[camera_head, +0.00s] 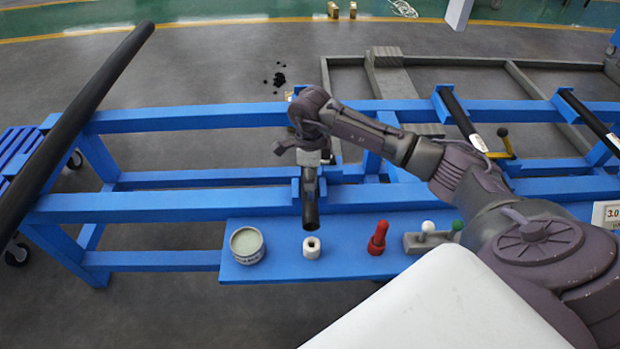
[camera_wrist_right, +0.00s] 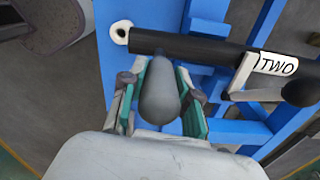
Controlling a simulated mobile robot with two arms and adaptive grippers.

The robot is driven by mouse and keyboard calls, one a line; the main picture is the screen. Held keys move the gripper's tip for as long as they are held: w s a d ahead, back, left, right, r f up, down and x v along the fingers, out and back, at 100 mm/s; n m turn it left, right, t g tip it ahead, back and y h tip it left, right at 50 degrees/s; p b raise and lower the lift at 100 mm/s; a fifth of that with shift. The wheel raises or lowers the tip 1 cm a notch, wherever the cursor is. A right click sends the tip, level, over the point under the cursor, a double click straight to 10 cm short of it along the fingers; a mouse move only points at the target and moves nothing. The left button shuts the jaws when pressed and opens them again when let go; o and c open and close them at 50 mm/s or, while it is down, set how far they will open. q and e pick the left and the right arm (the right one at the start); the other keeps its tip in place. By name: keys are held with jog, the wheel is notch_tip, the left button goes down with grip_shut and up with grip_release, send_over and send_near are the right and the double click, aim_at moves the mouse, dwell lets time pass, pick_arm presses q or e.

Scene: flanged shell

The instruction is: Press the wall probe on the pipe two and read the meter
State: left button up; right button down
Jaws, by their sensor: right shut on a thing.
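Pipe two is a short black pipe lying on the blue rack. Its near end (camera_head: 310,212) sticks out under my right gripper in the head view. In the right wrist view the pipe (camera_wrist_right: 205,49) crosses the top, with a white "TWO" label at its right. My right gripper (camera_wrist_right: 161,97) is shut on a grey rounded probe (camera_wrist_right: 159,94). The probe's upper end appears right at the pipe's edge; I cannot tell whether they touch. In the head view my right gripper (camera_head: 304,150) is over the pipe and hides the probe. My left gripper is not in view.
The blue shelf (camera_head: 285,267) holds a jar (camera_head: 246,245), a white ring (camera_head: 312,247), a red bottle (camera_head: 378,237) and a grey block with knobs (camera_head: 430,238). A white panel reading "3.0" (camera_head: 611,213) is cut off at right. A long black pipe (camera_head: 75,115) lies left.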

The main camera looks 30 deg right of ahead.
jog(key=shift+r+p, duration=1.35)
jog(key=shift+r, duration=1.1)
